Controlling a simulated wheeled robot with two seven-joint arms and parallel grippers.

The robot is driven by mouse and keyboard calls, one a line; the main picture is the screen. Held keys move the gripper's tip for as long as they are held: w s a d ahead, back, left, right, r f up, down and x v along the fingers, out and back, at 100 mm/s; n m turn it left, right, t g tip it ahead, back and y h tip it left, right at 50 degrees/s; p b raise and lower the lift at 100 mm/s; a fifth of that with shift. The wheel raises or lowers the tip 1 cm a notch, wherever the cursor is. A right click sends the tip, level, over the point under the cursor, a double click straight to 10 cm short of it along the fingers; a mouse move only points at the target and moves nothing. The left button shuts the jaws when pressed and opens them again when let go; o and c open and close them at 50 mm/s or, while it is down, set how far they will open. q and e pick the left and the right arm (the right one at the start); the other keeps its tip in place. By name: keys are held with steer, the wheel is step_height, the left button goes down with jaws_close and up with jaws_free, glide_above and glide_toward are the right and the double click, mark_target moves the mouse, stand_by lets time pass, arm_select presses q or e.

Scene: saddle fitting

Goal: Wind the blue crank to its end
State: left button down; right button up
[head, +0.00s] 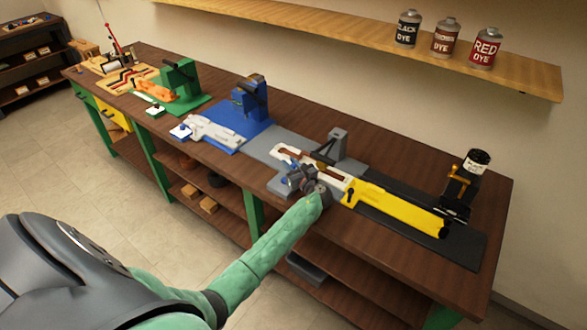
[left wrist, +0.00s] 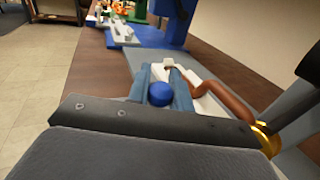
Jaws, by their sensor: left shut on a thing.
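The blue crank shows as a round blue knob (left wrist: 160,93) in the left wrist view. It sits between the blue-grey jaws of my left gripper (left wrist: 162,88), which is shut on it. In the head view my left gripper (head: 291,182) is at the front edge of the grey station, beside a white piece with a brown strip (head: 322,170). The crank's arm and shaft are hidden, so its angle cannot be told. My right gripper is not in view.
A blue station (head: 250,98) and a green station (head: 180,78) stand to the left. A shelf (head: 380,40) with dye cans hangs above.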

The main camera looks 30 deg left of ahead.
arm_select(q)
steer(key=n+g, duration=0.1)
steer(key=g+y, duration=0.1)
steer(key=shift+a+n+g+b, duration=0.3)
steer(key=shift+a+n+b, duration=0.05)
steer(key=shift+n, duration=0.05)
steer(key=shift+a+n+g, duration=0.15)
steer(key=shift+n+g, duration=0.25)
steer(key=shift+g, duration=0.1)
steer(key=n+g, duration=0.1)
steer(key=a+n+g+y+b, duration=0.1)
steer(key=g, duration=0.1)
steer(key=shift+s, duration=0.2)
steer(key=shift+r+g, duration=0.1)
steer(key=shift+g, duration=0.2)
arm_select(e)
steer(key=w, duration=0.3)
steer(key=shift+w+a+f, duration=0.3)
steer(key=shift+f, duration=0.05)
